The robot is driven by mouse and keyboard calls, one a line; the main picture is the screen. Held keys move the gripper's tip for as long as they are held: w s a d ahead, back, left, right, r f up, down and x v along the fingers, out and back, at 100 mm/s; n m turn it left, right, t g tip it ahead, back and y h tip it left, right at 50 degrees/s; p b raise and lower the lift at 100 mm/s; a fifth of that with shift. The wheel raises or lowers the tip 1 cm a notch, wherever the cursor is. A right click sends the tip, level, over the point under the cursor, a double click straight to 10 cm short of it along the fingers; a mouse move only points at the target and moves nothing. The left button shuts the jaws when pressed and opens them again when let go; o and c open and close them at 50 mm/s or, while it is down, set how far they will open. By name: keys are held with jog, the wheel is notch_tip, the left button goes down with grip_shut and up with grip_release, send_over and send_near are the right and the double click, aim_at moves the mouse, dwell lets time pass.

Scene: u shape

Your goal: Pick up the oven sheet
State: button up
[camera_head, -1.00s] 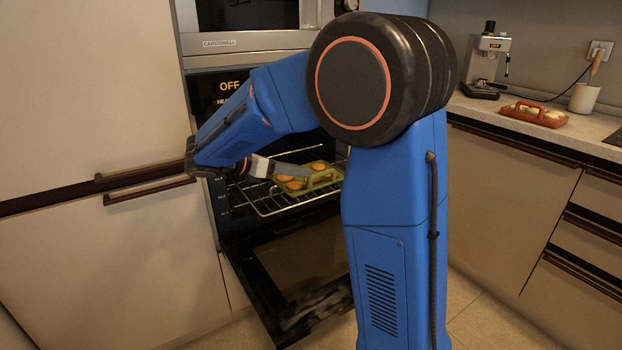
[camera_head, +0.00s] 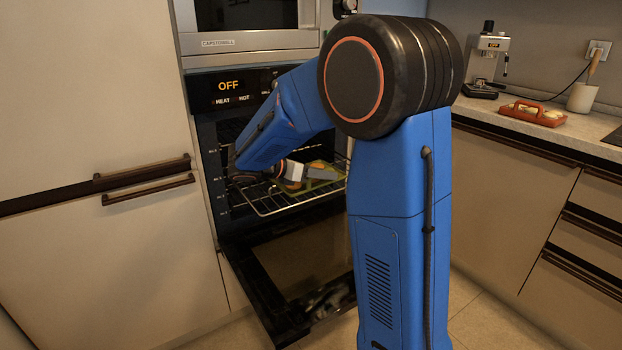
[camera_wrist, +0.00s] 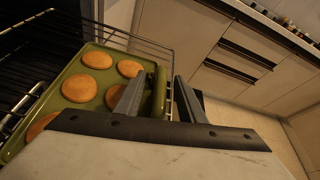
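The oven sheet (camera_wrist: 103,78) is a green tray with several round golden-brown baked pieces on it. It rests on the pulled-out wire rack of the open oven. In the wrist view its raised handle (camera_wrist: 160,92) stands between the two fingers of my gripper (camera_wrist: 161,82). The fingers are apart, with a gap visible to the handle on the right side; contact on the left side cannot be told. In the head view the sheet (camera_head: 319,184) is partly hidden behind my gripper and arm.
The oven door (camera_head: 300,275) hangs open below the rack (camera_head: 275,207). Cabinets with handles (camera_head: 148,190) stand left. On the right counter are a red tray of food (camera_head: 533,113), a coffee machine (camera_head: 487,62) and a white utensil pot (camera_head: 582,98).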

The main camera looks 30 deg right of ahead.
grip_shut()
